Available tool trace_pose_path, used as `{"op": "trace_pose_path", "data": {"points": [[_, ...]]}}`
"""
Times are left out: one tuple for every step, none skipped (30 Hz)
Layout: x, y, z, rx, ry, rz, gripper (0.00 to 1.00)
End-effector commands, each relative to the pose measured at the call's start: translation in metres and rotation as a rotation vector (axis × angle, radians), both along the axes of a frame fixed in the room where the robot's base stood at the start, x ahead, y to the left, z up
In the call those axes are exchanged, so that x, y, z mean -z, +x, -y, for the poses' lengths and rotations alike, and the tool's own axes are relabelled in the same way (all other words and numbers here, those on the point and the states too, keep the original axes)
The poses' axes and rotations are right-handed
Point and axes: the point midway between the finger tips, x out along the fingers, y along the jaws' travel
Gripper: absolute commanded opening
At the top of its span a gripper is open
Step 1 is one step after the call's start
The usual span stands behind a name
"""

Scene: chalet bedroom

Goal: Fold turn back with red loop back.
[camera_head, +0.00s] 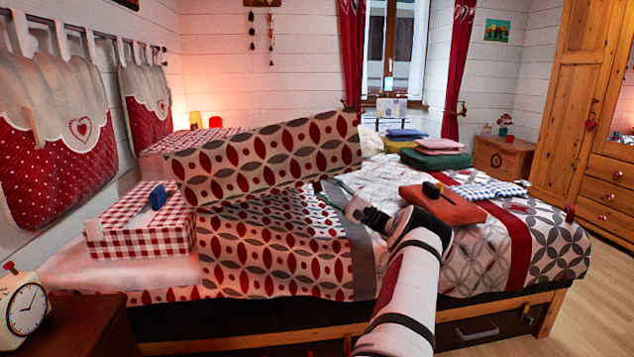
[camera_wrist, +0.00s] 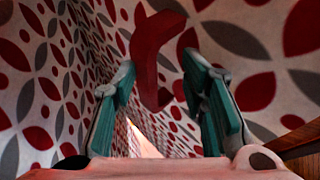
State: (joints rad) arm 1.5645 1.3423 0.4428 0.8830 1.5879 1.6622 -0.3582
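The turn-back (camera_head: 265,160) is a cream flap with red and grey leaf shapes. It stands raised and tilted above the matching cover (camera_head: 265,240) on the left part of the bed. In the wrist view its patterned cloth (camera_wrist: 240,40) fills most of the background. The red loop (camera_wrist: 150,45) hangs between the fingers of my gripper (camera_wrist: 158,65), with a gap visible beside it. The teal fingers are apart. In the head view my gripper (camera_head: 335,192) is at the flap's lower right, partly hidden; I cannot make out the loop there.
A red-checked box (camera_head: 140,235) with a blue item on top stands left of the flap. An orange folded cloth (camera_head: 443,207) with a dark object lies right of my arm. Folded textiles (camera_head: 436,159) are stacked farther back. An alarm clock (camera_head: 25,308) stands front left.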

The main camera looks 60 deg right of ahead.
Motion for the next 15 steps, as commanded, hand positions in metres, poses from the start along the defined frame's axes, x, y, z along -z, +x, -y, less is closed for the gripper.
{"op": "trace_pose_path", "data": {"points": [[-0.005,-0.02,0.007,0.015,-0.006,0.007,0.33],[-0.005,-0.027,0.008,0.015,-0.006,0.007,0.33],[-0.005,-0.036,0.01,0.016,-0.006,0.006,0.33],[-0.005,-0.043,0.011,0.014,-0.006,0.006,0.33],[-0.005,-0.049,0.012,0.014,-0.006,0.006,0.33],[-0.005,-0.058,0.013,0.015,-0.006,0.007,0.33],[-0.005,-0.064,0.014,0.014,-0.005,0.007,0.33],[-0.005,-0.069,0.016,0.013,-0.005,0.006,0.33],[-0.005,-0.077,0.017,0.014,-0.006,0.006,0.33],[-0.005,-0.082,0.018,0.013,-0.007,0.007,0.33],[-0.005,-0.087,0.018,0.012,-0.006,0.007,0.33],[-0.005,-0.093,0.019,0.012,-0.006,0.007,0.33],[-0.005,-0.097,0.02,0.012,-0.006,0.007,0.33],[-0.005,-0.101,0.021,0.012,-0.006,0.007,0.33],[-0.006,-0.105,0.022,0.011,-0.006,0.007,0.33]]}}
